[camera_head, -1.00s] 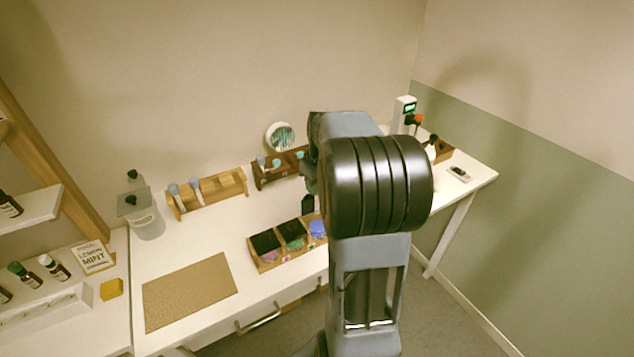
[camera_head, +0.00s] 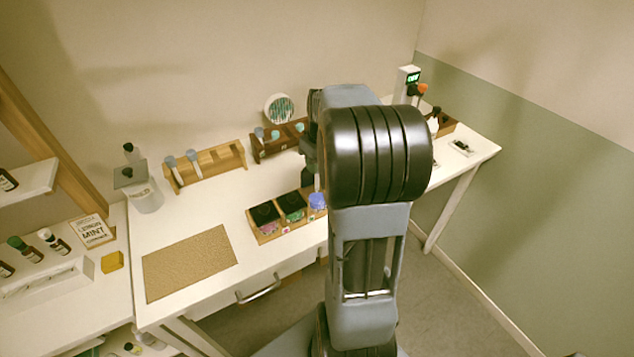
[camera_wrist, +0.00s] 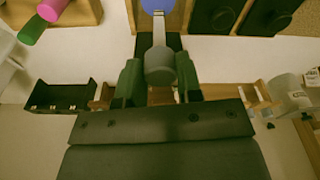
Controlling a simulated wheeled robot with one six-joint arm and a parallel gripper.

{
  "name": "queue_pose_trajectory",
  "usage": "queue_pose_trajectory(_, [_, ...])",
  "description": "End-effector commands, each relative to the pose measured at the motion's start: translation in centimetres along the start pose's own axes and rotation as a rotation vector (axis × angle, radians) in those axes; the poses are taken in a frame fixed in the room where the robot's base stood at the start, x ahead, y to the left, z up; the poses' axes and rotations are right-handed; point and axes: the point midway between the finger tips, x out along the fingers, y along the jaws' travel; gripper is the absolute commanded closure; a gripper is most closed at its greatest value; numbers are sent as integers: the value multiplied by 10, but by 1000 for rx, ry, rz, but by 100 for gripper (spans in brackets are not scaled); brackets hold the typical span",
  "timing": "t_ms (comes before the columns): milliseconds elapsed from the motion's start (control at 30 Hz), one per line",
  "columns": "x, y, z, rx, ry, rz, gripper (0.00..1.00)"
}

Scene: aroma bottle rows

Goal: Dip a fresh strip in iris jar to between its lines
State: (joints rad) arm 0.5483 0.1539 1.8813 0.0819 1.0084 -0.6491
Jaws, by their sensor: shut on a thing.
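My gripper (camera_wrist: 159,80) shows in the wrist view with two dark green fingers, shut on a pale grey strip-like piece (camera_wrist: 158,62). Its narrow end points toward a blue round thing (camera_wrist: 157,4) at the top edge. In the head view this looks like the blue-topped jar (camera_head: 318,200), rightmost in a wooden jar tray (camera_head: 264,239). Two dark-lidded jars (camera_head: 264,213) (camera_head: 292,203) stand left of it. I cannot read which jar is iris. My arm hides most of the gripper in the head view. Contact between strip and jar cannot be told.
A brown mat (camera_head: 190,263) lies left on the white table. Wooden racks (camera_head: 208,165) stand behind, with a lidded pale container (camera_head: 146,197) at left. A round pot with green-white strips (camera_head: 278,108) is at the back. A green-display device (camera_head: 408,84) stands at back right.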

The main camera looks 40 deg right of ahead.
Motion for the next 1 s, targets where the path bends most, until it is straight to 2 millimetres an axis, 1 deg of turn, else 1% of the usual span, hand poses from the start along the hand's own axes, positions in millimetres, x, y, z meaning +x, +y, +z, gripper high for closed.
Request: queue_pose_trajectory(1000, [12, 0, 1, 0, 0, 0, 82])
